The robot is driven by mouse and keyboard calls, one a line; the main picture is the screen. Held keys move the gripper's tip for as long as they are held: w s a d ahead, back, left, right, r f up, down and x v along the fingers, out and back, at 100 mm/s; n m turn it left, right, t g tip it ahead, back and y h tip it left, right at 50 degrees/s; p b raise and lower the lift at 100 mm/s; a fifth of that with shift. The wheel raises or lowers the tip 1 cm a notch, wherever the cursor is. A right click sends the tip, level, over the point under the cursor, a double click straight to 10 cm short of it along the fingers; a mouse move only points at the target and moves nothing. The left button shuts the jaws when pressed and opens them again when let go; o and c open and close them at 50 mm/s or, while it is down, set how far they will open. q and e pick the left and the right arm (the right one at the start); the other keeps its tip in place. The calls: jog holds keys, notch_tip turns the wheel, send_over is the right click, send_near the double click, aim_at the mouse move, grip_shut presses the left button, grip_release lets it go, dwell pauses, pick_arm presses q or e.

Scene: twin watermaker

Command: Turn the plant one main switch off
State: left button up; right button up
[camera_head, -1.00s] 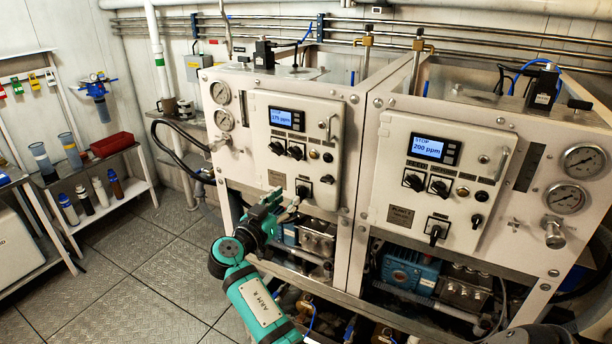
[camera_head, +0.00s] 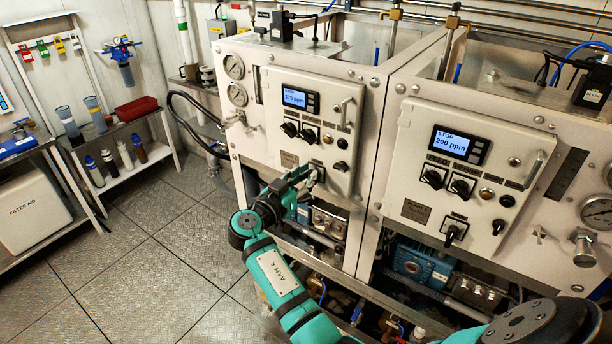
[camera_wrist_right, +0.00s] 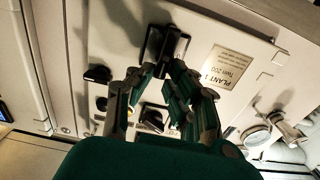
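Plant one is the left white panel (camera_head: 308,120), with a lit display (camera_head: 300,98) and black knobs. My right gripper (camera_head: 312,178) is at the panel's lower edge, over its main switch, which it mostly hides in the head view. In the right wrist view, the black main switch (camera_wrist_right: 166,45) is beside the "PLANT 1" label (camera_wrist_right: 228,72). The fingertips of my right gripper (camera_wrist_right: 164,68) are close together, at the near end of the switch handle. I cannot tell whether they press on it. My left gripper is not in view.
Plant two's panel (camera_head: 468,160) stands to the right, with its own main switch (camera_head: 453,232) and a "STOP 200 ppm" display (camera_head: 460,146). A bar handle (camera_head: 345,112) sticks out of plant one's panel. Pumps and pipes are below. The floor (camera_head: 150,260) at left is clear.

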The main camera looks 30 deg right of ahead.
grip_shut()
